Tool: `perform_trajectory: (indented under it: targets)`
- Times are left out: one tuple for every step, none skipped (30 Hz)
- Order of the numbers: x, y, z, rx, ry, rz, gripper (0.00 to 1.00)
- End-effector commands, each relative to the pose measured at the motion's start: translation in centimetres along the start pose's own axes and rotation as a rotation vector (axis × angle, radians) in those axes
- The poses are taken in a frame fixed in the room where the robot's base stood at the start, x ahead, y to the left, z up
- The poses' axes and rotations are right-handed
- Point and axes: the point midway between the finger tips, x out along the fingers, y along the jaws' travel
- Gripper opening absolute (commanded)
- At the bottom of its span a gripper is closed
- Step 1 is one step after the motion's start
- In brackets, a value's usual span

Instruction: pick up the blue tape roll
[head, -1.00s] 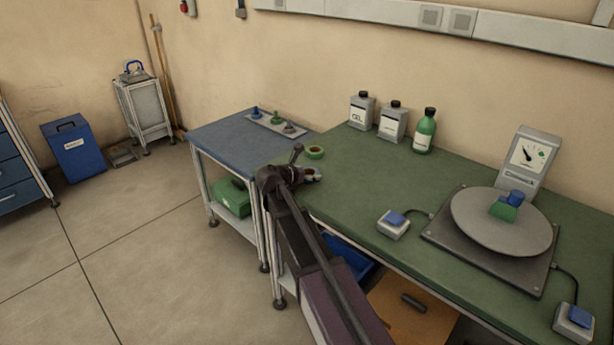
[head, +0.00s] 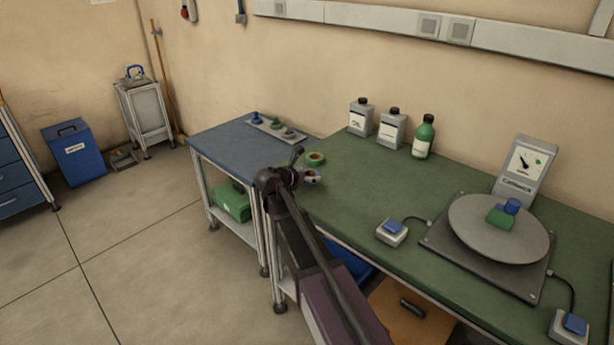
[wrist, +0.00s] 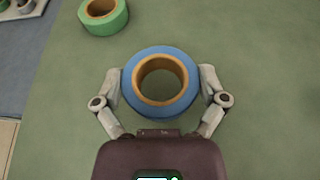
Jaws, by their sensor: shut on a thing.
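The blue tape roll (wrist: 184,112) with its tan core fills the middle of the wrist view. My gripper (wrist: 160,87) has one finger against the roll's left side and one against its right side, and is shut on it. The green bench top shows through the roll's hole; I cannot tell whether the roll touches the bench. In the head view my gripper (head: 302,177) is at the left end of the green bench, mostly hidden by my arm. Only a bit of the roll shows there.
A green tape roll (wrist: 119,21) lies on the green bench (head: 385,200), left of and beyond the blue roll. The blue side table (head: 222,140) bears a grey tray with several small pieces. Bottles (head: 423,138) and a turntable (head: 480,235) stand farther right.

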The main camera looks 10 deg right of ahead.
Motion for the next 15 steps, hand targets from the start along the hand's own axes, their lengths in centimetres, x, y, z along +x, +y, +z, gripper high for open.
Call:
perform_trajectory:
  targets:
    - [-0.4, 0.0, 0.9, 0.000, 0.000, 0.000, 0.47]
    - [-0.5, 0.0, 1.1, 0.000, 0.000, 0.000, 0.47]
    - [-0.6, 0.0, 1.5, 0.000, 0.000, 0.000, 0.47]
    - [-0.8, 0.0, 1.8, 0.000, 0.000, 0.000, 0.47]
    - [-1.0, -0.3, 1.8, 0.000, 0.000, 0.000, 0.47]
    - [-1.9, -1.3, 1.1, -0.001, 0.000, 0.001, 0.47]
    - [-2.4, -1.9, 0.9, -0.001, 0.000, 0.002, 0.47]
    - [-2.9, -2.3, 0.8, -0.001, 0.000, 0.002, 0.47]
    - [-3.5, -3.0, 0.6, -0.001, 0.000, 0.002, 0.47]
    - [-4.0, -3.5, 0.4, -0.001, 0.000, 0.001, 0.47]
    - [-4.5, -4.0, 0.3, -0.001, 0.000, 0.001, 0.47]
    - [-5.2, -4.7, 0.1, -0.001, 0.000, 0.001, 0.47]
    - [-5.7, -5.1, 0.0, -0.001, 0.000, 0.002, 0.47]
    - [-6.2, -5.6, -0.1, -0.001, 0.000, 0.002, 0.47]
    - [-6.8, -6.2, -0.3, -0.002, 0.000, 0.003, 0.47]
